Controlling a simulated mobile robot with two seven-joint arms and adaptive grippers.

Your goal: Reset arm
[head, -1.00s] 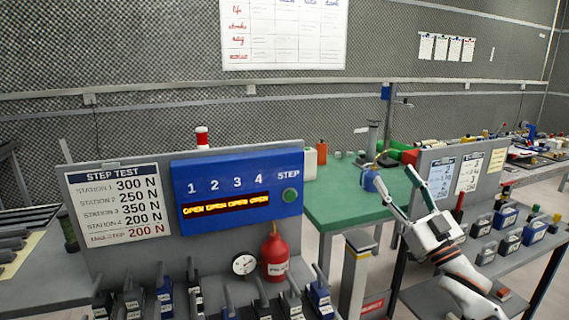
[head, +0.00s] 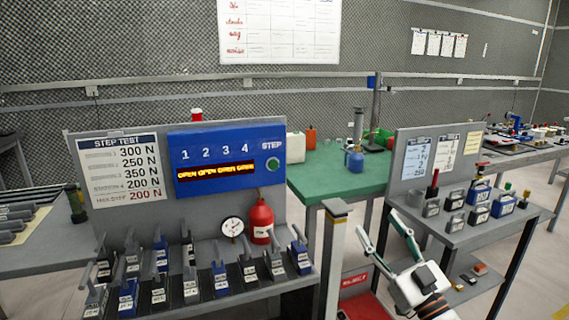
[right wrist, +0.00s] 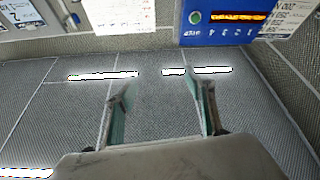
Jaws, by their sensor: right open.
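My right gripper (head: 386,228) is open and empty. In the head view it is raised at the lower right, between the step-test bench (head: 190,270) and the right-hand grey table (head: 470,232). In the right wrist view its two fingers (right wrist: 163,100) stand apart with nothing between them, and the view appears upside down. The blue STEP panel (head: 225,155) with its green button (head: 273,164) stands left of the gripper, well apart from it. The panel also shows at the top of the right wrist view (right wrist: 228,18). My left gripper is not in view.
Several lever-handled blocks and a red cylinder (head: 260,220) stand on the step-test bench. A post (head: 334,255) rises just left of my right gripper. A green table (head: 330,172) lies behind. More blocks and a grey sign board (head: 428,165) stand on the right-hand table.

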